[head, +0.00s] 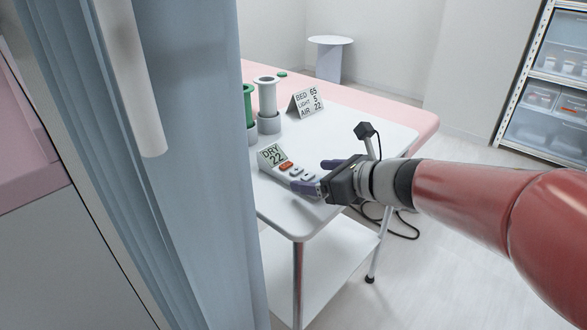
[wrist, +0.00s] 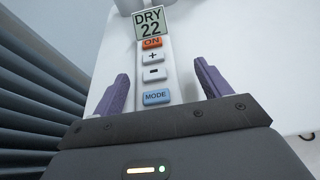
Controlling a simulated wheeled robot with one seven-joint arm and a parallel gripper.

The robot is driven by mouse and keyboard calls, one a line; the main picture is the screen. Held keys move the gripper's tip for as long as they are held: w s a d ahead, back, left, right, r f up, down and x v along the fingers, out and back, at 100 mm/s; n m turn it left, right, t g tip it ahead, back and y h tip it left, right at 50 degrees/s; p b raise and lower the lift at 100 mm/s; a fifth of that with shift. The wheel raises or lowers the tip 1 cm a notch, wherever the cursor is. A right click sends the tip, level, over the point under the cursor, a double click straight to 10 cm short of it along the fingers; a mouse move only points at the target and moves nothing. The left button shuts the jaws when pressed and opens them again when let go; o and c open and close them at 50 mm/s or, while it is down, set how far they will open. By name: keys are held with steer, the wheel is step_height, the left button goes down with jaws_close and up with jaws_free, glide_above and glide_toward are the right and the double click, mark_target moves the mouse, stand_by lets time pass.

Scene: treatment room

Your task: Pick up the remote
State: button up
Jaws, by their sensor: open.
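The remote (head: 285,168) is a white handset on the white table, with an orange button, smaller buttons and an upright display reading DRY 22. In the wrist view the remote (wrist: 153,72) lies lengthwise ahead, with ON, plus, minus and a blue MODE button. My gripper (head: 318,176) is at its near end, with purple fingers spread apart. In the wrist view my gripper (wrist: 158,84) has one finger on each side of the remote, with gaps between. Nothing is held. The gripper body hides the remote's near end. I cannot tell the fingers' exact height above the table.
A blue curtain (head: 200,160) hangs close on the left.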

mark_target(308, 173)
steer(key=x, duration=0.3)
steer(key=shift+a, duration=0.25)
steer(key=shift+d, duration=0.1)
steer(key=shift+c, duration=0.2)
steer(key=shift+w, duration=0.1)
steer(key=c, duration=1.1)
steer(key=shift+r, duration=0.1)
